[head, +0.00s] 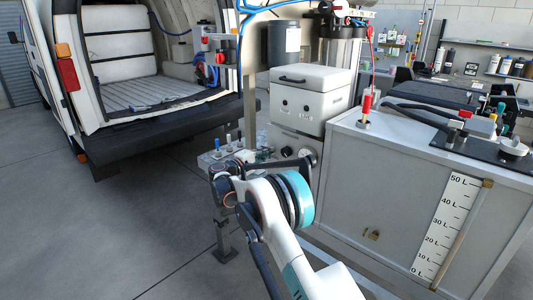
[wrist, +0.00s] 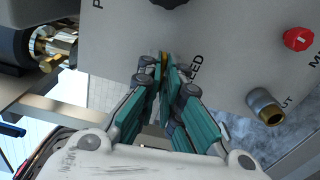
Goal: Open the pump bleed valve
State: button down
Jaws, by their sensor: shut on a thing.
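The bleed valve (wrist: 164,60) is a small brass-coloured piece on a pale grey panel (wrist: 215,45), beside lettering of which "EED" shows. My gripper (wrist: 166,72) reaches up to it in the wrist view, its teal fingers closed on either side of it. The fingers hide most of the valve, so its angle is hard to tell. In the head view my arm reaches the pump unit (head: 290,143) under a white lidded box; the valve cannot be made out there.
In the wrist view, a red knob (wrist: 299,39) and a brass outlet (wrist: 265,106) sit right of the fingers. A black knob (wrist: 168,2) is above, brass fittings (wrist: 50,45) left. In the head view, a grey cabinet (head: 400,185) stands right and an open van (head: 130,90) left.

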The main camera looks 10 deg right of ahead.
jog(key=shift+f+n, duration=0.1)
jog(key=shift+n, duration=8.3)
jog(key=c, duration=1.8)
grip_release()
jog(key=v, duration=1.2)
